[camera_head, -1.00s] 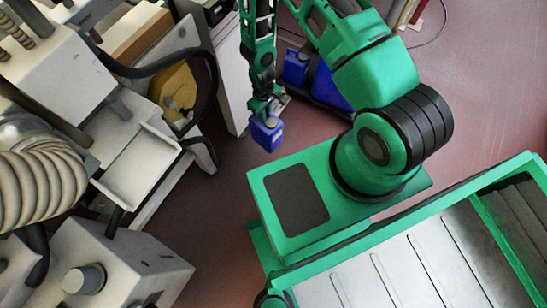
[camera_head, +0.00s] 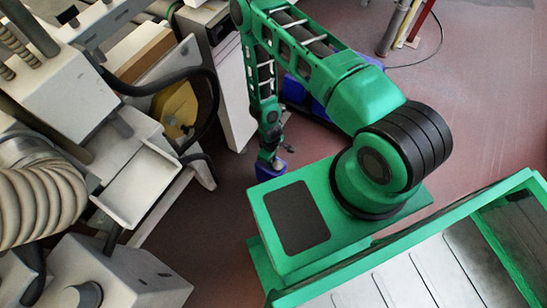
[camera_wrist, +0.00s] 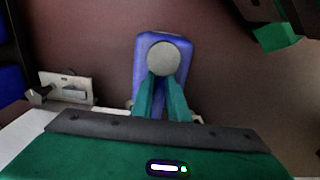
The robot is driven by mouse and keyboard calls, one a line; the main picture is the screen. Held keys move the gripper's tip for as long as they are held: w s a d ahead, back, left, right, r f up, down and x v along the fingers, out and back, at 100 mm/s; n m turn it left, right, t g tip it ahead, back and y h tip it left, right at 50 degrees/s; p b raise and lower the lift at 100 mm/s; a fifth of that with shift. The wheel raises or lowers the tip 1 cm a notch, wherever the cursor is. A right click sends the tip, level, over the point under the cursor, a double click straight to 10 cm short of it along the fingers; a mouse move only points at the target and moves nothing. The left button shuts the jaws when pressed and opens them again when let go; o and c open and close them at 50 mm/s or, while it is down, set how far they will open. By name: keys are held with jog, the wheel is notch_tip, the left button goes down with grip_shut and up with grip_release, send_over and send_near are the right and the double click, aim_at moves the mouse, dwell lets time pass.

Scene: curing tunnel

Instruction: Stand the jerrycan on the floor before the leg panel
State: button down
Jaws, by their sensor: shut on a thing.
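The blue jerrycan (camera_head: 268,174) hangs below my gripper (camera_head: 272,158) in the head view, mostly hidden by the gripper and near the corner of my base. In the wrist view the jerrycan (camera_wrist: 148,48) shows from above with its round grey cap (camera_wrist: 166,58). The two green fingers of my gripper (camera_wrist: 163,82) are shut on it at the cap. I cannot tell whether its bottom touches the floor. A pale upright panel (camera_head: 237,105), which looks like the leg panel, stands behind and left of the jerrycan in the head view.
Other blue containers (camera_head: 296,90) stand behind my arm, partly hidden. Pale machinery with a ribbed hose (camera_head: 40,205) and a yellow disc (camera_head: 175,105) fills the left. Red-brown floor (camera_head: 222,180) is bare around the jerrycan. Poles and a cable (camera_head: 440,50) are at top right.

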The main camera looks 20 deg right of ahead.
jog(key=w+d+f, duration=0.4)
jog(key=w+f, duration=0.2)
jog(key=f, duration=0.2)
jog(key=shift+f, duration=0.2)
dwell(0.3)
jog(key=c, duration=1.7)
grip_release()
notch_tip(320, 180, up, 12)
jog(key=shift+d+r, duration=0.1)
